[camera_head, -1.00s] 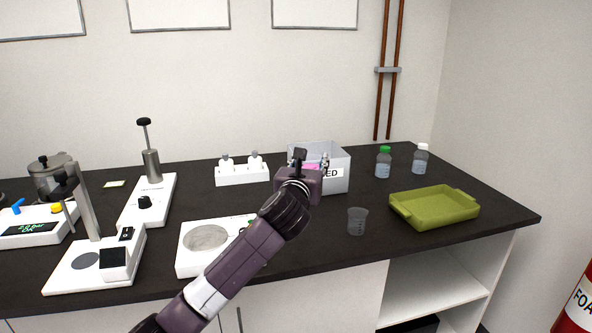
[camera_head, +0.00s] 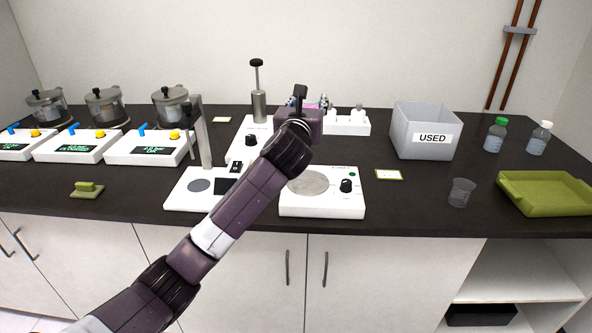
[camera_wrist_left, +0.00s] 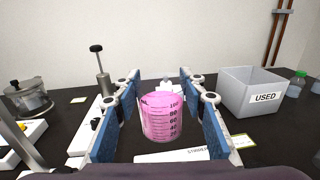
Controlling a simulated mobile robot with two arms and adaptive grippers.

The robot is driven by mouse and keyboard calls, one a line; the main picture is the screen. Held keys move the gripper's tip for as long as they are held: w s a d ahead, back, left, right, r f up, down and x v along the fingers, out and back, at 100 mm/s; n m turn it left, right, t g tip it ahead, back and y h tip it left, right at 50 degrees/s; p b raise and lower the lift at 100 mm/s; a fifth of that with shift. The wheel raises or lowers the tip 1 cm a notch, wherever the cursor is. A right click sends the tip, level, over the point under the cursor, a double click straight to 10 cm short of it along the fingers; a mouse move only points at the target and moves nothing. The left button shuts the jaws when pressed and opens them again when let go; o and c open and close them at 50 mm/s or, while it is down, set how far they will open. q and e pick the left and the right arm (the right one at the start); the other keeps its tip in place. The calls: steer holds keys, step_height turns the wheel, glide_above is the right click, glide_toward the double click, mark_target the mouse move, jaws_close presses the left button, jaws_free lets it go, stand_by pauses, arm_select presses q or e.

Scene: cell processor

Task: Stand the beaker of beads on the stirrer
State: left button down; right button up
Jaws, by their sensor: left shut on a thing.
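My left gripper (camera_head: 310,103) is shut on the beaker of beads (camera_wrist_left: 162,118), a clear graduated cup with pink contents. The beaker looks upright between the blue finger pads in the left wrist view; single beads cannot be made out. In the head view my gripper hides most of it. The stirrer (camera_head: 335,204) is a white box with a round grey plate (camera_head: 308,182) and a black knob, on the bench below my left arm. In the left wrist view its white edge (camera_wrist_left: 185,155) shows below the beaker. The beaker's exact height above it cannot be told. My right gripper is not in view.
An empty beaker (camera_head: 461,193) stands right of the stirrer, near a green tray (camera_head: 545,205). A grey "USED" bin (camera_head: 410,140) stands behind. A white device with a metal post (camera_head: 203,140) stands left of the stirrer. A small card (camera_head: 388,175) lies beside the stirrer.

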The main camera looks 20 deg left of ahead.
arm_select(q)
step_height(320, 180, down, 16)
steer(key=shift+d+f+b, duration=0.1)
steer(key=shift+f+b, duration=0.15)
steer(key=shift+b, duration=0.4)
steer(key=shift+f, duration=0.55)
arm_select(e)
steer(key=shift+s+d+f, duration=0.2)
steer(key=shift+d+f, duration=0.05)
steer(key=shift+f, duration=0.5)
arm_select(q)
steer(key=shift+f, duration=0.1)
steer(key=c, duration=1.3)
jaws_free()
steer(key=shift+o, duration=0.4)
